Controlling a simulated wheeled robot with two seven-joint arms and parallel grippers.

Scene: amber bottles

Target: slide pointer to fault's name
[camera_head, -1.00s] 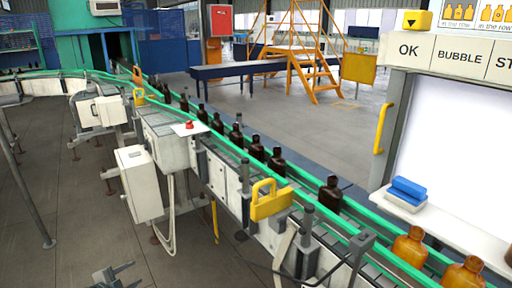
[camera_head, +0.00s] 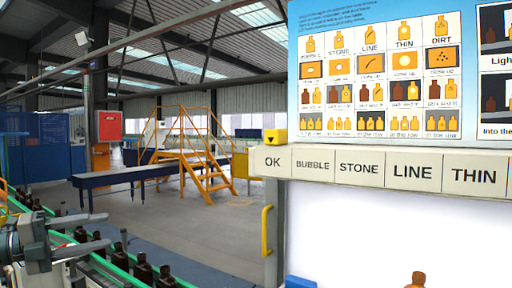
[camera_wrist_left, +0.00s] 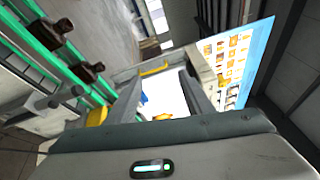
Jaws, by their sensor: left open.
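The yellow pointer (camera_head: 275,137) with a black down-arrow sits on the top edge of the label strip, above the OK label (camera_head: 272,162) at the left end. To its right come the labels BUBBLE (camera_head: 313,166), STONE (camera_head: 359,169), LINE (camera_head: 412,172) and THIN (camera_head: 474,176). My left gripper (camera_head: 106,231) is open and empty at the lower left, over the conveyor and well apart from the pointer. Its two fingers also show in the left wrist view (camera_wrist_left: 162,86). My right gripper is not in view.
A fault chart (camera_head: 390,75) hangs above the strip. A yellow handle (camera_head: 267,230) is on the left post of the lit panel (camera_head: 345,225). Dark bottles (camera_head: 144,270) stand on the green-railed conveyor. An amber bottle (camera_head: 417,280) shows at the bottom edge.

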